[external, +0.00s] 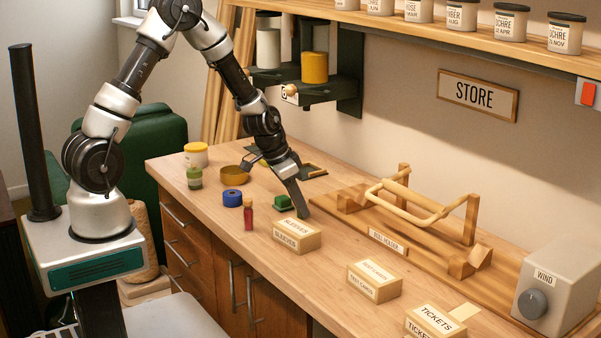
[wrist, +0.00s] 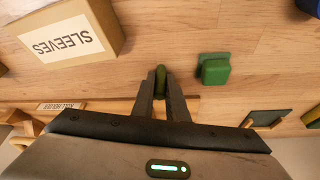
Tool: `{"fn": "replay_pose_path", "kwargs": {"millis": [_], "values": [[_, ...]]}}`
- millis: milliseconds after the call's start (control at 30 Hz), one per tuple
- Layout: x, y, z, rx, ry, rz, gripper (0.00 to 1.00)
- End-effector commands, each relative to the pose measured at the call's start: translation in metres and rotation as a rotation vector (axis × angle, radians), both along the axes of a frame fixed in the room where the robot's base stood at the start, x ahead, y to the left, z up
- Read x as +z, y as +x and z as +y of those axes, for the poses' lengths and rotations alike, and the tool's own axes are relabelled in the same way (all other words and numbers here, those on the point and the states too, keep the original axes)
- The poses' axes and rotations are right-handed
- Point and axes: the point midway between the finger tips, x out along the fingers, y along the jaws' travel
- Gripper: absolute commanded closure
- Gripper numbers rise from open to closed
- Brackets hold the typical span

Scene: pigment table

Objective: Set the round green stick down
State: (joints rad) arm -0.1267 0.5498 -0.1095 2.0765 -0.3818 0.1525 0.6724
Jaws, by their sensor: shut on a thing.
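The round green stick (wrist: 160,72) is held between the two fingertips of my gripper (wrist: 161,82) in the wrist view, seen nearly end-on as a small dark green shape. In the external view my gripper (external: 302,212) points down, low over the table behind the SLEEVES box, and the stick cannot be made out there. I cannot tell whether the stick touches the table. A separate green block (wrist: 214,68) lies on the wood just right of the fingers in the wrist view; it also shows beside my gripper in the external view (external: 283,203).
The SLEEVES box (external: 297,237) stands close to my gripper. A blue round piece (external: 232,199), a red bottle (external: 248,215) and a brass dish (external: 234,175) stand to the left. A wooden frame (external: 417,217) stands right. Bare tabletop (external: 340,243) lies between the boxes.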

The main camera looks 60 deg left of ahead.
Motion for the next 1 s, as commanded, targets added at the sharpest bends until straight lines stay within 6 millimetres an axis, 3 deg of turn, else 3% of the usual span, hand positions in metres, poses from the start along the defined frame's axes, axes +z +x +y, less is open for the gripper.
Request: {"fn": "replay_pose_path", "kwargs": {"millis": [33, 67, 167, 567, 1000], "values": [[-0.003, 0.0, 0.0, 0.0, 0.0, 0.0, 1.0], [-0.001, 0.0, 0.0, 0.0, 0.0, 0.0, 0.82], [-0.001, 0.0, 0.0, 0.0, 0.0, 0.0, 0.68], [0.007, -0.001, 0.001, 0.0, 0.001, -0.001, 0.68], [0.089, -0.034, 0.009, 0.0, 0.001, -0.003, 0.68]]}}
